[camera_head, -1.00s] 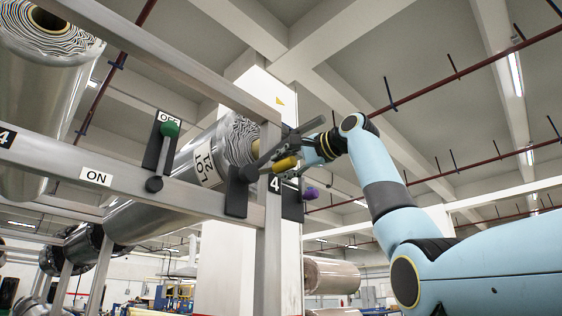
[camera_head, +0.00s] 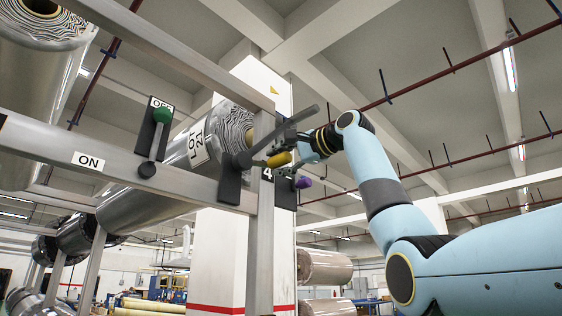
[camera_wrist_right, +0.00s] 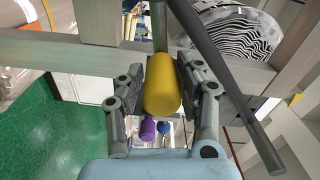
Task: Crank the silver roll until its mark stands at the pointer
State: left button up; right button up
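The silver roll (camera_head: 180,160) runs back from the metal frame and has a white LOT 21 label (camera_head: 196,143). Its layered end (camera_head: 236,122) also shows in the wrist view (camera_wrist_right: 245,45). A small yellow triangular pointer (camera_head: 274,90) is above the roll's end; it is yellow in the wrist view too (camera_wrist_right: 296,100). A grey crank bar (camera_head: 300,118) carries a yellow handle (camera_head: 279,160). My right gripper (camera_head: 288,157) has its fingers on both sides of the yellow handle (camera_wrist_right: 162,85), apparently gripping it. I cannot make out a mark on the roll's end. My left gripper is out of view.
A lever with a green knob (camera_head: 162,115) stands toward OFF, left of the crank. A purple knob (camera_head: 304,182) is just below my right gripper. Frame rails (camera_head: 120,180) and a post (camera_head: 262,240) are close by.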

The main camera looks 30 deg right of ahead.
jog(key=shift+o, duration=1.3)
jog(key=shift+a, duration=0.1)
jog(key=shift+r, duration=0.1)
jog(key=shift+s, duration=0.1)
jog(key=v, duration=1.2)
